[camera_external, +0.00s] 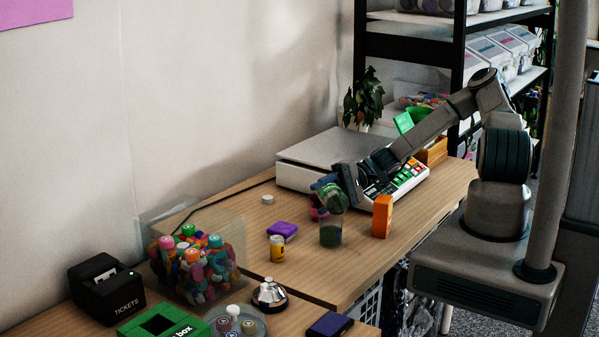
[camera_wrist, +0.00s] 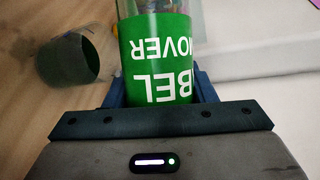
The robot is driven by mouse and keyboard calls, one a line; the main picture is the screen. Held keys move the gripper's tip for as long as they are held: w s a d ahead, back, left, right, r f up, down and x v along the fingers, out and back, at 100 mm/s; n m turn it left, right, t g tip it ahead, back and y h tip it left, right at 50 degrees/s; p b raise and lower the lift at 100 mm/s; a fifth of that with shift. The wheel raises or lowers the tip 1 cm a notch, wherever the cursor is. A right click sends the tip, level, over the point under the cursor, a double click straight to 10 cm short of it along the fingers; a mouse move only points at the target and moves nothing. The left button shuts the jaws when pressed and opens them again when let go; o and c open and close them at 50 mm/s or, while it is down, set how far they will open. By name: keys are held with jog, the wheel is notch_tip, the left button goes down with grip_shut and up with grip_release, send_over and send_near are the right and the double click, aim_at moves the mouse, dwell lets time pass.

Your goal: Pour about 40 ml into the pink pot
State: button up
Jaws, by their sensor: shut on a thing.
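My gripper (camera_external: 328,189) is shut on a bottle with a green label (camera_wrist: 158,50), whose white letters appear upside down in the wrist view. In the external view the bottle (camera_external: 333,197) looks tilted and hangs above a clear glass (camera_external: 330,235) with dark green in its lower part. This glass seems to be the dark green vessel (camera_wrist: 72,58) at the left of the wrist view. A small pink thing (camera_external: 316,214), perhaps the pink pot, is mostly hidden behind the bottle and gripper. I cannot tell whether liquid leaves the bottle.
An orange box (camera_external: 382,216) stands right of the glass. A yellow jar (camera_external: 277,249) and a purple block (camera_external: 283,230) lie to its left. A cash register (camera_external: 398,178) is behind. A silver bell (camera_external: 269,294) and a tub of colourful items (camera_external: 198,268) are nearer the front left.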

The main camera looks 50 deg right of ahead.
jog(key=shift+s+r+n+h, duration=0.15)
jog(key=shift+r+n+h, duration=0.15)
jog(key=shift+n+h, duration=0.45)
jog(key=shift+r+n+t+h+p, duration=0.3)
jog(key=shift+r+n, duration=0.25)
jog(key=shift+n, duration=0.2)
jog(key=shift+d+r, duration=0.1)
jog(key=shift+r, duration=0.3)
jog(key=shift+w+d+r+n+h, duration=0.1)
jog(key=shift+w+r+n+h, duration=0.1)
jog(key=shift+n+h, duration=0.25)
dwell(0.3)
